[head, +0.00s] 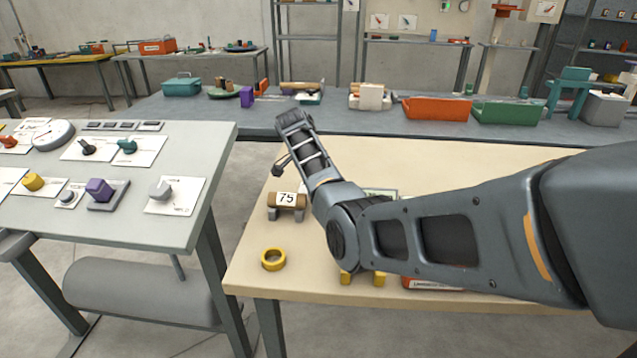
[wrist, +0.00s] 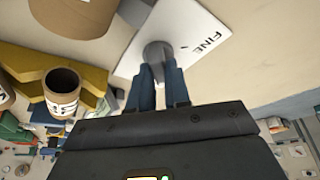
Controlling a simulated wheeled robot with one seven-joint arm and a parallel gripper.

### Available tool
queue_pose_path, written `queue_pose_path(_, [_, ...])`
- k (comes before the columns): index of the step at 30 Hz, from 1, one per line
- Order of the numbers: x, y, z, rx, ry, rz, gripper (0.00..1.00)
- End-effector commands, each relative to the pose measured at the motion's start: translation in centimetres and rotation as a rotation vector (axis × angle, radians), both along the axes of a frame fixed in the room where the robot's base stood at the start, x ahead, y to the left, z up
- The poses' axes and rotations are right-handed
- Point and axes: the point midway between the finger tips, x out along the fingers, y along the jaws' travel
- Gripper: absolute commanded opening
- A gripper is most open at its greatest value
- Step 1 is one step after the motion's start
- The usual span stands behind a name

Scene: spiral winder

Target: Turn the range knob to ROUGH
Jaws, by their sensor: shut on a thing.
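In the wrist view my gripper (wrist: 160,75) has its two dark blue fingers shut on a grey knob (wrist: 157,49). The knob sits on a white plate (wrist: 135,68) printed FINE on the right side. No ROUGH lettering can be read, and the fingers and knob hide part of the plate. I cannot tell which way the knob points. In the head view my arm crosses the beige table, and the gripper's fingers and the held knob cannot be made out.
A brown roll marked 75 (head: 287,199) and a yellow ring (head: 273,259) are on the beige table (head: 245,277), left of my arm. A grey panel (head: 130,222) with several other knobs stands further left. In the wrist view a labelled tube (wrist: 62,90) is near the gripper.

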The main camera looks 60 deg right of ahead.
Motion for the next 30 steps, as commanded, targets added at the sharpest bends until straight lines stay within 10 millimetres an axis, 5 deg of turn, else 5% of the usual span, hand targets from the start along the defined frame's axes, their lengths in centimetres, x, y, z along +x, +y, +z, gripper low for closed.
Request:
queue_pose_path(7, [0.0,-0.1,0.1,-0.001,-0.002,-0.002,0.00])
queue_pose_path(8, [0.0,-0.1,0.1,-0.001,-0.002,-0.002,0.19])
queue_pose_path(15, [0.0,0.0,0.1,-0.001,-0.002,-0.001,0.42])
queue_pose_path(24, [0.1,0.1,0.3,-0.001,-0.001,-0.001,0.43])
queue_pose_path(30, [0.5,1.0,2.7,-0.002,-0.004,0.000,0.43])
